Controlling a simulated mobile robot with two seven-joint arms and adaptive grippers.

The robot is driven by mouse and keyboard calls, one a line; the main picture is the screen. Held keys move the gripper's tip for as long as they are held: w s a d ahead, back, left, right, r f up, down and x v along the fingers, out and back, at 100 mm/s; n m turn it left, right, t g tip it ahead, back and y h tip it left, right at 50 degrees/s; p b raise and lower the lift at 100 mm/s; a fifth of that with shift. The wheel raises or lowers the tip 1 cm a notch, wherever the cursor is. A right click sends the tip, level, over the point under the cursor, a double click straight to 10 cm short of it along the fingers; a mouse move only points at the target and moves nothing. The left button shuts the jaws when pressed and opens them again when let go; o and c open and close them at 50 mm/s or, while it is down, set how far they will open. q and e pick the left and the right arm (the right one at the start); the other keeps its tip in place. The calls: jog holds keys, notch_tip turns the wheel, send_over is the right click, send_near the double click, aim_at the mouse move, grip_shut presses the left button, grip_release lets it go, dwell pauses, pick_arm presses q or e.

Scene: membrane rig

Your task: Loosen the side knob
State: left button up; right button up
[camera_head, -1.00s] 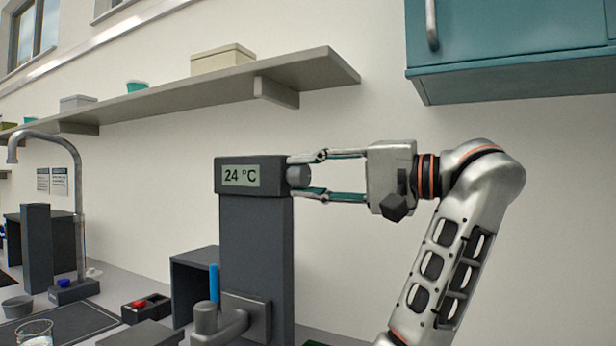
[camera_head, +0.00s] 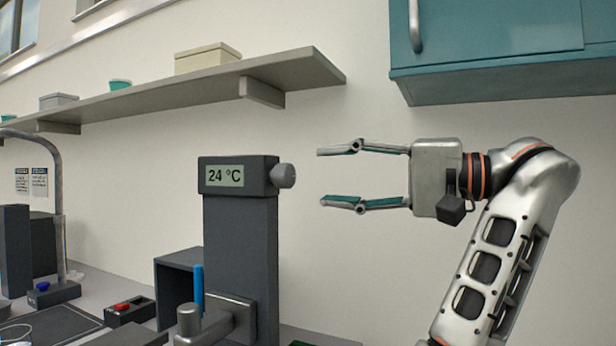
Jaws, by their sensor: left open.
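The side knob (camera_head: 284,176) is a small grey round knob on the right side of the dark unit's head (camera_head: 212,162), which has a display reading 24 °C. My left gripper (camera_head: 322,177) is to the right of the knob, level with it, and points left at it. Its two fingers are apart, one higher and one lower than the knob, with nothing between them. A clear gap shows between the fingertips and the knob. My right gripper is not in view.
A grey shelf (camera_head: 200,92) with boxes runs along the wall above the unit. A teal cabinet (camera_head: 490,85) hangs above my arm. A grey clamp-like fitting (camera_head: 228,313) and a blue rod (camera_head: 198,290) are by the column. The wall beside the gripper is clear.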

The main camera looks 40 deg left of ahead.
pick_arm(q)
jog(key=v, duration=0.4)
dwell(0.6)
